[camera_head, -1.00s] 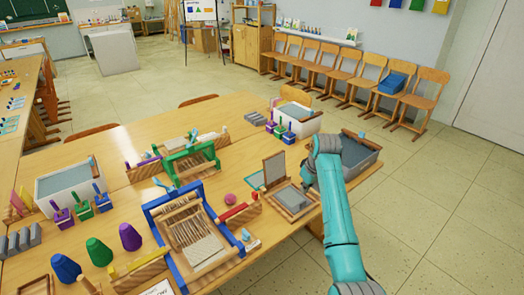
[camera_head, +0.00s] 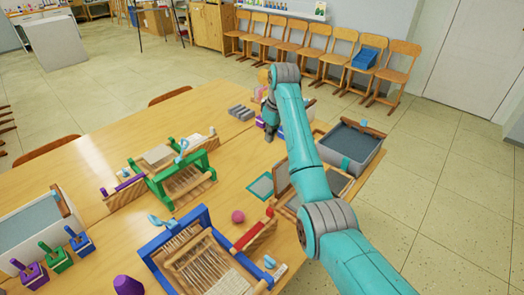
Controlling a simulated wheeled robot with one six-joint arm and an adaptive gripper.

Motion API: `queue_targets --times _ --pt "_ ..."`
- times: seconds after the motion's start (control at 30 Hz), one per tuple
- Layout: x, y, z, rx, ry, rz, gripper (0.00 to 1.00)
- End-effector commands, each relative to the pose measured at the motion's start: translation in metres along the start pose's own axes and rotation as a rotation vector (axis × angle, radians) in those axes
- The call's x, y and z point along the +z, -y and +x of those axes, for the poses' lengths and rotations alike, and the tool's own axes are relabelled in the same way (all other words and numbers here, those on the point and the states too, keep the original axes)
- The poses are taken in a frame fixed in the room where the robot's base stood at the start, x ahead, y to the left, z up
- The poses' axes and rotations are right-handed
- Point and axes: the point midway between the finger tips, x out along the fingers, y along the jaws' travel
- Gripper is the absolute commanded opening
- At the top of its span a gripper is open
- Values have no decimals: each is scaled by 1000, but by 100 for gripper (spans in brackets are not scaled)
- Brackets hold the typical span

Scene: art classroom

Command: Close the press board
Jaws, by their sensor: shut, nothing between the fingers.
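The press board (camera_head: 291,205) lies near the right edge of the table, a wooden frame with a grey inner surface. My arm crosses in front of it and hides much of it. Its lid (camera_head: 282,178) shows as a grey panel left of my arm and appears raised; its exact angle is hard to tell. My gripper (camera_head: 270,137) points down over the table beyond the press board, apart from the lid. It is shut and empty, small and dark in the view.
A grey tray (camera_head: 374,157) stands right of my arm at the table's edge. A teal frame (camera_head: 261,187) lies left of the lid. A green loom (camera_head: 181,184), a blue loom (camera_head: 157,265) and a pink ball (camera_head: 238,216) are to the left. Grey blocks (camera_head: 241,112) lie farther back.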

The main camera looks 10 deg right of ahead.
Motion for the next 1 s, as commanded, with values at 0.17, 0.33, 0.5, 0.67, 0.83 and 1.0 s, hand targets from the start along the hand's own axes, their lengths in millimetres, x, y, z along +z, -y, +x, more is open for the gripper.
queue_targets --times 0.17,0.33,0.5,0.67,0.83,1.0 --pt "0 0 11 -2 3 0 0" --pt "1 0 38 -2 3 0 0" --pt "0 0 66 -2 2 0 0" --pt "0 0 86 -2 2 0 0" --pt "3 0 101 0 0 1 0" --pt "15 0 96 0 0 0 0"
